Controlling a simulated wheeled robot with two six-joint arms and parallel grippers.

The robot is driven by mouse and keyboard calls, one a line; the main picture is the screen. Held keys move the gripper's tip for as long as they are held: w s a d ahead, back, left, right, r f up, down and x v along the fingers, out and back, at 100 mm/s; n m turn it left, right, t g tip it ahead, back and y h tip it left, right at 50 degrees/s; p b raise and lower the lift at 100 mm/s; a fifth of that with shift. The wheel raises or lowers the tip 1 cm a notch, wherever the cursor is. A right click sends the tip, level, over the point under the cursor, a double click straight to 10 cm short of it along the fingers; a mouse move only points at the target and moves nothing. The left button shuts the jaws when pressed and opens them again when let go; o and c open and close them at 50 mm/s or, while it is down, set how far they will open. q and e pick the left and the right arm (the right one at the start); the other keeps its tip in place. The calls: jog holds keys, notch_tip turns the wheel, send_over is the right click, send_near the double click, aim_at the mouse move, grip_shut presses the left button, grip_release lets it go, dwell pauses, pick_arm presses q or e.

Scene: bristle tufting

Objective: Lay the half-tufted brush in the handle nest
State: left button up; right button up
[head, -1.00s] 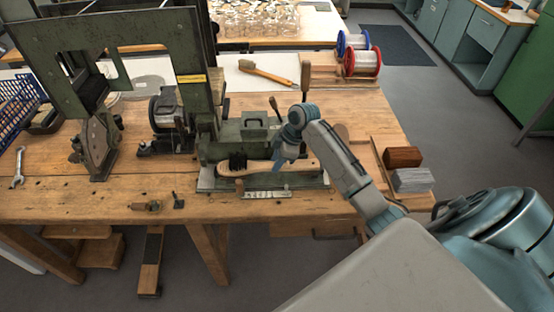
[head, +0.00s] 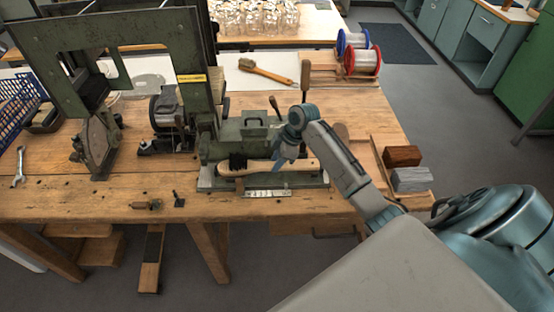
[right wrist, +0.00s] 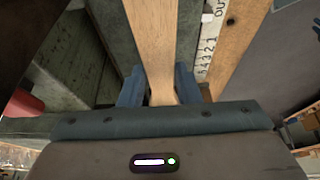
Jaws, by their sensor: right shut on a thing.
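In the right wrist view, the handle (right wrist: 153,40) runs straight up between the two blue fingers. The handle nest (head: 313,182) is the grey-green metal fixture on the bench under and around the brush. Grey metal lies on both sides of the handle in the wrist view. I cannot tell whether the brush touches the nest's bottom. My left gripper is not in view.
A numbered white scale (head: 267,193) lies along the fixture's front. The tall green machine frame (head: 187,50) stands to the left. A brown block (head: 402,156) and a grey block (head: 411,179) sit at the right. Another brush (head: 266,72) lies at the back.

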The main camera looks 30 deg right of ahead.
jog(key=shift+f, duration=0.4)
dwell(0.8)
jog(key=o, duration=1.1)
jog(key=shift+c, duration=0.2)
jog(key=shift+o, duration=0.5)
jog(key=o, duration=0.3)
jog(key=shift+r+p, duration=3.35)
jog(key=shift+r, duration=0.2)
jog(key=shift+f, duration=0.15)
